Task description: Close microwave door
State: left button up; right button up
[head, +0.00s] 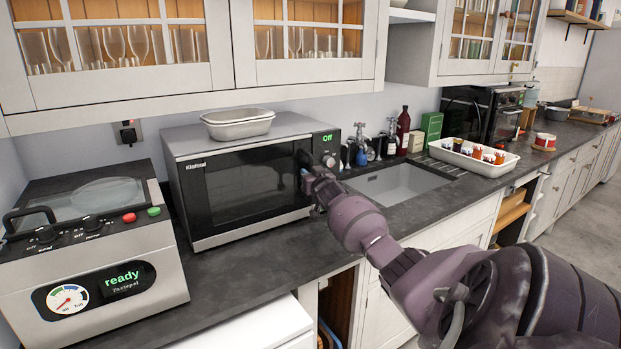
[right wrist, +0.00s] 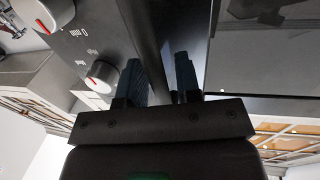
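The microwave (head: 250,140) stands on the dark counter, a silver body with a black glass door (head: 255,185). In the head view the door looks flush or nearly flush with the front; a small gap cannot be ruled out. My right gripper (head: 312,178) is at the door's right edge, beside the control panel, which reads "Off". In the right wrist view its two dark blue fingers (right wrist: 162,80) stand close together on either side of a dark upright bar (right wrist: 158,30), seemingly the door handle. Their contact faces are partly hidden. My left gripper is not in view.
A white tray (head: 237,127) sits on top of the microwave. A vacuum sealer (head: 90,250) stands to its left. To the right are taps, a sink (head: 400,182) and a white tray of jars (head: 472,161). Glazed cabinets (head: 190,50) hang above. Knobs (right wrist: 102,75) sit close beside my fingers.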

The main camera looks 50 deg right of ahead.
jog(key=shift+o, duration=0.4)
jog(key=shift+w+f, duration=0.1)
jog(key=shift+f, duration=0.15)
jog(key=shift+a+r, duration=0.1)
jog(key=shift+s, duration=0.25)
jog(key=shift+s+a, duration=0.2)
jog(key=v, duration=1)
jog(key=shift+p, duration=0.35)
